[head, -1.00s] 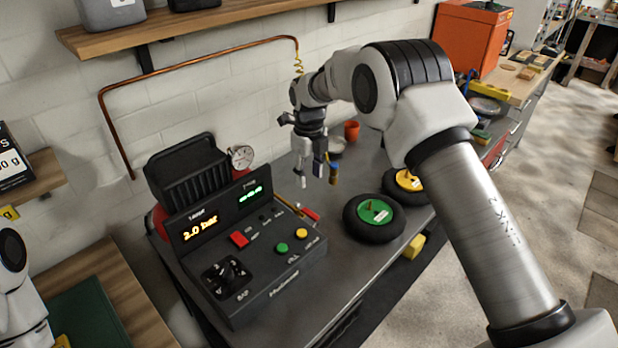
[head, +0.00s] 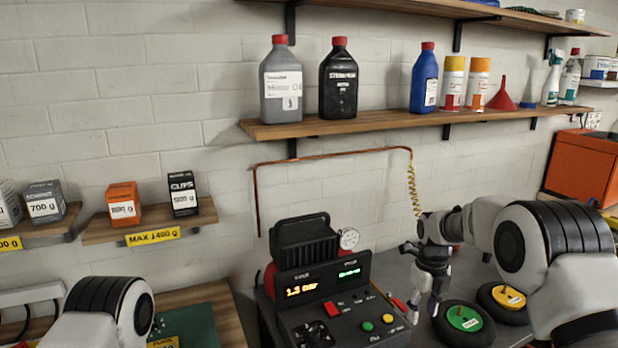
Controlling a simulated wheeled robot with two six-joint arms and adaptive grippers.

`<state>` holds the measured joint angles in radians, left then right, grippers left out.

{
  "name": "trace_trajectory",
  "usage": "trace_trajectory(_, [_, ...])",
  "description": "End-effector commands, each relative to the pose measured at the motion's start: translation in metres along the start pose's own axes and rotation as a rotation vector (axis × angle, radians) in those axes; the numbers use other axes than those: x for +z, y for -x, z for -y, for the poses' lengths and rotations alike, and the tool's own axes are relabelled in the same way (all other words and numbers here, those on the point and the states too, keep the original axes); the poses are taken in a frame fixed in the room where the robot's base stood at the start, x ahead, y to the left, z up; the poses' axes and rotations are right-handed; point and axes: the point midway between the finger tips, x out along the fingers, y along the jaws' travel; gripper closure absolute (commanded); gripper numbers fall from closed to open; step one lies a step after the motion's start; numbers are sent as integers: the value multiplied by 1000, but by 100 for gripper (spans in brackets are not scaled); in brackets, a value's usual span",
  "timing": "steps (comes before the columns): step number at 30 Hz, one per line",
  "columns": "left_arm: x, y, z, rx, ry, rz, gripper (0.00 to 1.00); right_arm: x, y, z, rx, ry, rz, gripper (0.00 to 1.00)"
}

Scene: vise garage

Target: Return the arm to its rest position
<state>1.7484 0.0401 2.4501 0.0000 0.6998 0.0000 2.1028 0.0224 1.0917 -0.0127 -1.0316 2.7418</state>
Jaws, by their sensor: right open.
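My right arm (head: 555,250) comes in from the right and reaches over the grey bench. My right gripper (head: 424,308) points down with its fingers apart and nothing between them. It hangs between the black control console (head: 345,305) and the wheel with the green hub (head: 464,318). Whether its fingertips touch the bench is hard to tell. My left arm (head: 108,312) shows only as a rounded joint at the bottom left. My left gripper is out of the picture.
A wheel with a yellow hub (head: 508,297) lies beside the green-hubbed one. A coiled yellow hose (head: 413,190) hangs from a copper pipe (head: 330,156) above the gripper. A shelf (head: 390,121) with bottles runs overhead. A small shelf (head: 150,224) holds two boxes.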

Motion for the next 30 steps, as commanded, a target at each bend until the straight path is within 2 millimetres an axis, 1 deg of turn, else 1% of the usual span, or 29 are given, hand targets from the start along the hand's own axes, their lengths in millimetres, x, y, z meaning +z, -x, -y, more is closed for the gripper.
trace_trajectory(1, [-1, 0, 0, 0, 0, -2, 39, -4, -12, -1, 8, -1, -19, 55])
trace_trajectory(5, [-1, 1, 0, 0, 0, -3, 39, -17, -39, -6, 31, -2, -71, 55])
trace_trajectory(8, [-1, 0, 0, 0, 0, -3, 39, -35, -62, -13, 55, -2, -126, 55])
trace_trajectory(11, [-1, 0, 0, 0, 0, -3, 39, -57, -88, -23, 82, -3, -189, 55])
trace_trajectory(14, [-1, 0, 0, 0, 0, -2, 39, -84, -118, -34, 109, 2, -248, 55])
trace_trajectory(17, [-1, 0, 0, 0, 0, -2, 39, -119, -154, -49, 143, 50, -301, 55])
trace_trajectory(18, [-1, 0, 0, 0, 0, -2, 39, -136, -170, -56, 160, 89, -320, 55])
trace_trajectory(20, [-1, 0, 0, 0, 0, -2, 39, -168, -197, -70, 193, 177, -344, 55])
trace_trajectory(21, [-1, 0, 0, 0, 0, -2, 39, -193, -215, -81, 220, 261, -353, 55])
trace_trajectory(23, [-1, 0, 0, 0, 0, -2, 39, -236, -241, -100, 266, 427, -353, 55])
trace_trajectory(24, [-1, 0, 0, 0, 0, -2, 39, -267, -255, -113, 298, 565, -342, 55])
trace_trajectory(26, [-1, 1, 0, 0, 0, -2, 39, -313, -270, -134, 343, 806, -304, 55])
trace_trajectory(27, [-1, 1, 0, 0, 0, -2, 39, -338, -274, -145, 361, 969, -269, 55])
trace_trajectory(29, [-1, 1, 0, 0, 0, -2, 39, -370, -276, -158, 375, 1217, -211, 55])
trace_trajectory(30, [-1, 1, 0, 0, 0, -2, 39, -386, -274, -166, 372, 1384, -169, 55])
